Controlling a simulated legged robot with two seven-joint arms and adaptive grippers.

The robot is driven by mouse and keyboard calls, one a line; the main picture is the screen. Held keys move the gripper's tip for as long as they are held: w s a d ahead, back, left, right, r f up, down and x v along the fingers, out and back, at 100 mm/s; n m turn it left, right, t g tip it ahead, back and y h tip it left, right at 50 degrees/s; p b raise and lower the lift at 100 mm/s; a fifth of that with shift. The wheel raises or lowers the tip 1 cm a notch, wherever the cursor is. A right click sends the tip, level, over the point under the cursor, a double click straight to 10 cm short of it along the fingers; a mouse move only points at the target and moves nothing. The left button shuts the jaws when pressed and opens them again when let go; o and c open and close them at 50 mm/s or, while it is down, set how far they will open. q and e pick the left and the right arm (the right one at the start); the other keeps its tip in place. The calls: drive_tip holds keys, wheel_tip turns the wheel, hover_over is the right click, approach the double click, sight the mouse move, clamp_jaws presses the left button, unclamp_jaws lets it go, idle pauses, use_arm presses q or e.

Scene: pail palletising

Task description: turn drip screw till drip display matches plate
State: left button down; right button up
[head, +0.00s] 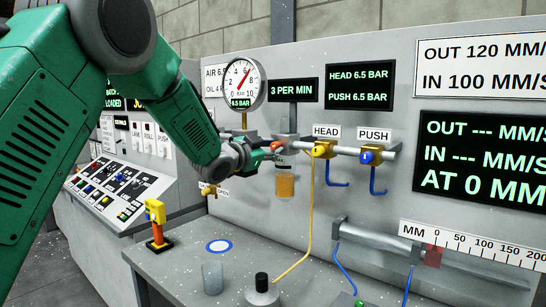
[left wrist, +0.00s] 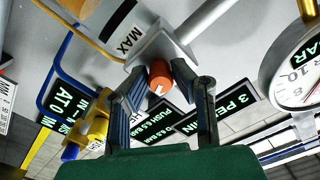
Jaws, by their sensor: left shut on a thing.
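The drip screw is an orange-red knob (head: 277,147) on the lubricator, above a clear bowl of amber oil (head: 285,187). It also shows in the left wrist view (left wrist: 160,77) with a white mark on its face. My left gripper (head: 269,152) is shut on the screw, with one finger on each side. The drip display (head: 293,90) reads 3 PER MIN. The plate (head: 211,76) behind the gauge shows AIR 6 and OIL 4; the gauge hides the rest of its text. My right gripper is out of view.
A pressure gauge (head: 244,80) stands left of the display. Yellow HEAD (head: 323,150) and blue PUSH (head: 371,156) regulators sit on the pipe at right, with hoses below. The grey bench (head: 185,273) holds a beaker (head: 213,278) and a yellow-topped post (head: 156,222).

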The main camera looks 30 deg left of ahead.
use_arm(q)
drive_tip(key=m+b, duration=0.3)
drive_tip(key=m, duration=0.1)
drive_tip(key=shift+f+m, duration=0.15)
drive_tip(key=shift+m, duration=0.25)
drive_tip(key=shift+m+b, duration=1.3)
drive_tip(key=shift+m, duration=0.5)
drive_tip(key=c, duration=1.4)
unclamp_jaws()
drive_tip(key=shift+o, duration=0.2)
drive_tip(key=shift+s, duration=0.15)
drive_tip(key=s, duration=1.1)
drive_tip(key=shift+s+a, duration=0.3)
drive_tip(key=shift+a, duration=0.15)
